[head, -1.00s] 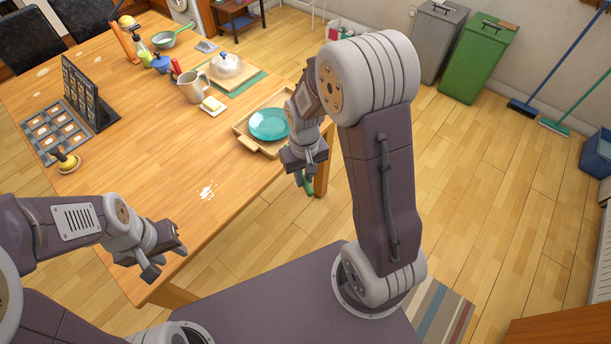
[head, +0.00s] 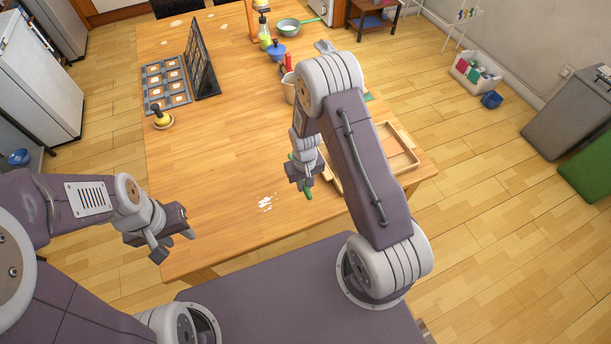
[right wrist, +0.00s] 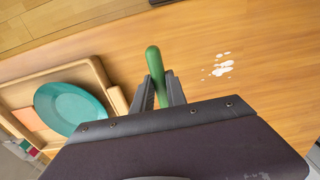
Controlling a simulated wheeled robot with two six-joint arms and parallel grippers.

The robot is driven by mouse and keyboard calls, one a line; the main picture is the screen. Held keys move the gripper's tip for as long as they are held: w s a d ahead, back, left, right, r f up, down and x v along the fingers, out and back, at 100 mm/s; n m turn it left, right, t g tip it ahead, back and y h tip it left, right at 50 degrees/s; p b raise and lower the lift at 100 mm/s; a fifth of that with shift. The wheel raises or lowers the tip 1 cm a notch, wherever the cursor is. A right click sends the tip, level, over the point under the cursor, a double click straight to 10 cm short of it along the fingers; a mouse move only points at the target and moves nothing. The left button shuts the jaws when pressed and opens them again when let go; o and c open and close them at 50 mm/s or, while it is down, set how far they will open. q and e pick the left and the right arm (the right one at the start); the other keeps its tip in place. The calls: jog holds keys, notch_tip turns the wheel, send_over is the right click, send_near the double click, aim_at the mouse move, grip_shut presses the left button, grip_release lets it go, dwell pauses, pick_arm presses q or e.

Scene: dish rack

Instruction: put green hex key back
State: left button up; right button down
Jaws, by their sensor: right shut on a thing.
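The green hex key (right wrist: 154,62) is between the fingers of my right gripper (right wrist: 160,90), with one rounded end sticking out past the fingertips. In the head view a green part of it (head: 308,194) shows below my right gripper (head: 303,180), which is above the table near its front edge. The rest of the key is hidden by the gripper. My left gripper (head: 174,242) is open and empty, over the table's front left corner. A dark upright rack (head: 201,60) stands at the table's far left, beside a grey compartment tray (head: 154,92).
A wooden tray (head: 404,150) is at the table's right; a teal plate (right wrist: 70,108) lies in it. A yellow-and-black knobbed thing (head: 162,120) stands in front of the grey tray. A blue pot (head: 277,52) is farther back. The table's left middle is clear.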

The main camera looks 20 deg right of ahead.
jog(key=shift+w+d+f, duration=0.1)
jog(key=shift+w+f, duration=0.05)
jog(key=shift+w, duration=0.05)
jog(key=shift+s, duration=0.4)
notch_tip(320, 180, down, 7)
jog(key=b, duration=0.5)
jog(key=shift+r, duration=0.2)
jog(key=c, duration=1.6)
grip_release()
jog(key=shift+c, duration=0.2)
jog(key=o, duration=0.5)
jog(key=shift+o, duration=0.2)
